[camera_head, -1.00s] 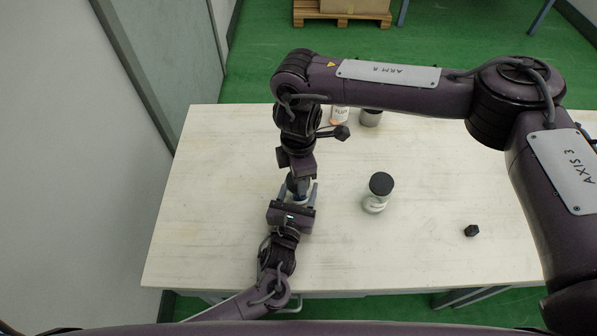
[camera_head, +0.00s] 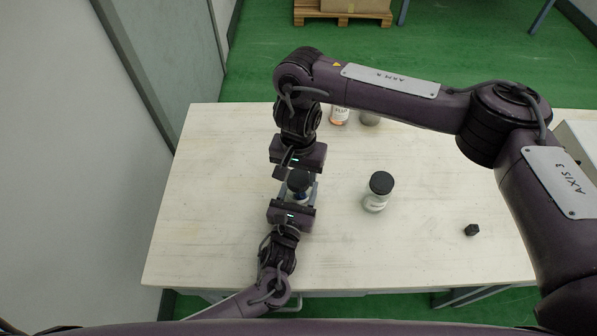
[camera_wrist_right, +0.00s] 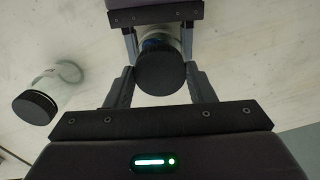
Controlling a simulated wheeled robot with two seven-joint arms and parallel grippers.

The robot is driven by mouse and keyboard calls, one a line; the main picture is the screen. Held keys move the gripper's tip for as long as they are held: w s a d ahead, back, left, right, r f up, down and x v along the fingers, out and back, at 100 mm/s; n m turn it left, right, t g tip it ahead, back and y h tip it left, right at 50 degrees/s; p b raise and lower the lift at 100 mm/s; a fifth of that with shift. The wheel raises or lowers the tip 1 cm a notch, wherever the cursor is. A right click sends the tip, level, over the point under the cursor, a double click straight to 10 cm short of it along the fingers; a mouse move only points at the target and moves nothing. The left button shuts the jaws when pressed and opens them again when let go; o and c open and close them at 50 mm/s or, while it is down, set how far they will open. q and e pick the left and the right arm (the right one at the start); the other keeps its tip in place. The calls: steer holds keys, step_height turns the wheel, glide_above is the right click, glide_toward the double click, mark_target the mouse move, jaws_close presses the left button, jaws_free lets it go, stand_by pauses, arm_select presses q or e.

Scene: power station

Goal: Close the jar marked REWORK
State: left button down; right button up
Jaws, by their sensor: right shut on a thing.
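A clear jar (camera_head: 303,198) with a dark round lid (camera_head: 299,181) stands toward the left of the table. My left gripper (camera_head: 299,195) is shut on the jar's body from the near side. My right gripper (camera_head: 296,178) comes from the far side, its fingers on either side of the lid. In the right wrist view the black lid (camera_wrist_right: 161,73) lies between my right gripper's fingers (camera_wrist_right: 162,85), over the jar held by my left gripper (camera_wrist_right: 158,40). I cannot tell whether the lid is fully seated. The jar's label is hidden, so REWORK cannot be read.
A second jar (camera_head: 375,203) with a black lid stands to the right; its label is unreadable. A small black block (camera_head: 471,230) lies further right. A jar with an orange band (camera_head: 339,116) and a grey container (camera_head: 370,118) stand at the back. The white table (camera_head: 220,200) is clear at left.

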steer(key=shift+m, duration=0.3)
steer(key=o, duration=0.9)
